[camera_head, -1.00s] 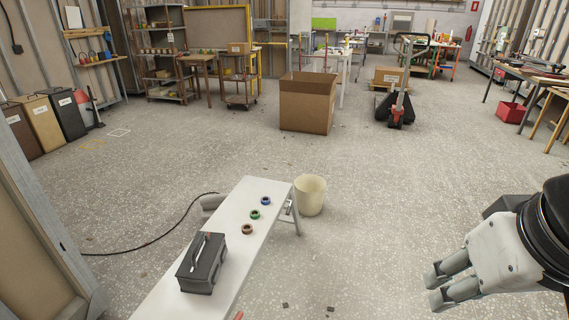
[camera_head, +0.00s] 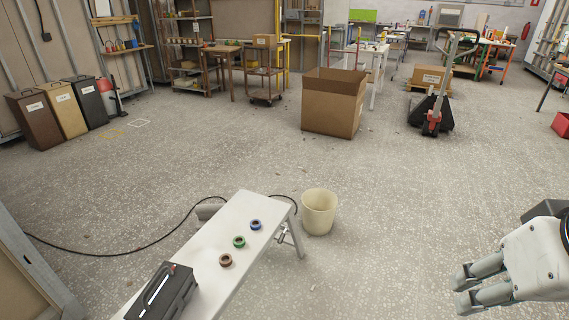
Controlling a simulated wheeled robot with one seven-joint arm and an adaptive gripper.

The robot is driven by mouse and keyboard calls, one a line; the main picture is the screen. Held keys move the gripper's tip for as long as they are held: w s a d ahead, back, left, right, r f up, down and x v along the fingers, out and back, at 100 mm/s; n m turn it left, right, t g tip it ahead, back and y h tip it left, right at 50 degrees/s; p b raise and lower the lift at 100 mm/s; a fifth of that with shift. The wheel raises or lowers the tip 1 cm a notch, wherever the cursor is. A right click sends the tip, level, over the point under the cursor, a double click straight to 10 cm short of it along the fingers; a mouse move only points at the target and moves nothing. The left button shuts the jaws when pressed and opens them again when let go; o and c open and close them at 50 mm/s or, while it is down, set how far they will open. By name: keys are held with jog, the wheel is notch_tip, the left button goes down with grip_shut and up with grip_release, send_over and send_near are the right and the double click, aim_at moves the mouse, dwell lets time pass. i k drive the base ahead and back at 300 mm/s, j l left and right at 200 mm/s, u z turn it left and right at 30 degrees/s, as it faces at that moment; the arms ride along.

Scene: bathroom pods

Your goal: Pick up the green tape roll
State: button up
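The green tape roll (camera_head: 239,242) lies flat on a narrow white bench (camera_head: 205,250). It is between a blue roll (camera_head: 255,225) on its far side and a brown roll (camera_head: 226,260) on its near side. My gripper (camera_head: 465,288) is at the lower right, over open floor, well to the right of the bench. Its two fingers point left with a gap between them, and nothing shows between them.
A dark toolbox (camera_head: 165,293) stands on the near end of the bench. A cream bucket (camera_head: 319,212) is on the floor just right of the bench's far end. A black cable (camera_head: 110,252) runs across the floor at left. A large cardboard box (camera_head: 333,103) stands farther back.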

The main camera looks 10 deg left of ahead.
aim_at(241, 244)
jog(key=i+j, duration=0.5)
jog(key=i, duration=0.15)
jog(key=i+j, duration=0.15)
jog(key=j, duration=0.25)
jog(key=i+j, duration=0.15)
jog(key=j, duration=0.25)
jog(key=k+u, duration=0.05)
